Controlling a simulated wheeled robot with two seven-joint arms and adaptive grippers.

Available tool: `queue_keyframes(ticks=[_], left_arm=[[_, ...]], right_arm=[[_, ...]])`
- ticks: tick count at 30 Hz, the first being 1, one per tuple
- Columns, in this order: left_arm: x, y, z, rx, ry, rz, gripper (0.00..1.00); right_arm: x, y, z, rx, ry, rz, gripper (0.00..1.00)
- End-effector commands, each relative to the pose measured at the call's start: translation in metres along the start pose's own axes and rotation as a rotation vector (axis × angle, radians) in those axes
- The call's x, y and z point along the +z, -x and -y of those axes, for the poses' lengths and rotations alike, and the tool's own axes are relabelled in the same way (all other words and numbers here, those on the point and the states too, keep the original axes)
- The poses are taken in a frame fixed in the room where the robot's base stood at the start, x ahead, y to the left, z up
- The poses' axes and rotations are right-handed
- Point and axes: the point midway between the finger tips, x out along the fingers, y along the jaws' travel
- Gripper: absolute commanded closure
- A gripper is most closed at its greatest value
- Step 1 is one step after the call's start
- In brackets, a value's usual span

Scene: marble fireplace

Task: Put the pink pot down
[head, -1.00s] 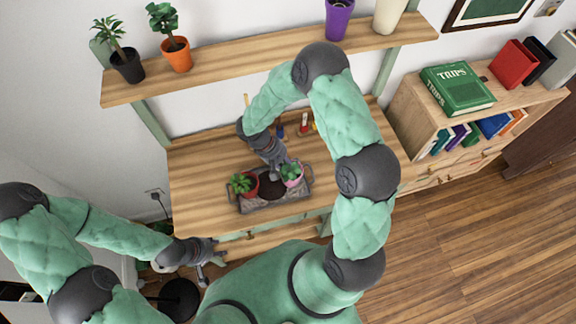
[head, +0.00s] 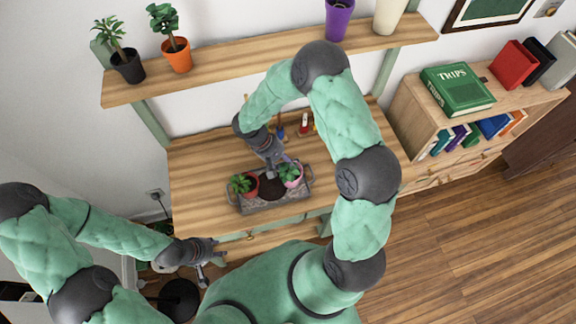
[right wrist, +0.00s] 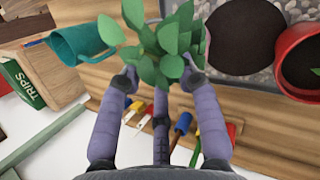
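The pink pot (head: 295,182) with a leafy green plant (right wrist: 165,45) stands upright at the right end of the grey tray (head: 274,206). In the right wrist view the leaves hide the pot almost wholly. My right gripper (head: 282,164) is at the pot's back left side, just above the tray. In the right wrist view (right wrist: 163,77) its fingers are spread, with leaves between and around the tips; contact with the pot cannot be seen. My left gripper (head: 215,267) is open and empty, off the table's front left edge.
A red pot (head: 250,188) with a plant sits at the tray's left, dark soil (head: 272,187) in between. A shelf (head: 240,58) with pots hangs above. The table's left part is clear.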

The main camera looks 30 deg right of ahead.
Motion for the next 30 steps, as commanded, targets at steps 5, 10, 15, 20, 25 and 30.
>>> queue_keyframes(ticks=[5,10,15,20,25,30], left_arm=[[0.0,0.002,-0.001,0.0,0.0,0.0,0.6],[0.0,0.003,-0.001,0.0,0.0,0.0,0.6],[0.0,0.004,-0.001,0.0,0.0,0.0,0.6],[0.0,0.004,-0.001,0.0,0.0,0.0,0.6],[0.0,0.004,-0.001,0.0,0.0,0.0,0.6],[0.0,0.004,-0.001,0.0,0.0,0.0,0.6]], right_arm=[[-0.001,0.039,0.0,0.001,0.0,-0.005,0.66],[-0.001,0.07,0.0,0.001,0.0,-0.004,0.66],[0.0,0.092,0.0,0.0,0.0,-0.003,0.66],[0.0,0.101,0.0,0.0,0.0,-0.001,0.66],[0.0,0.102,0.0,-0.001,0.0,-0.001,0.66],[0.0,0.102,0.0,-0.001,0.0,-0.001,0.66]])
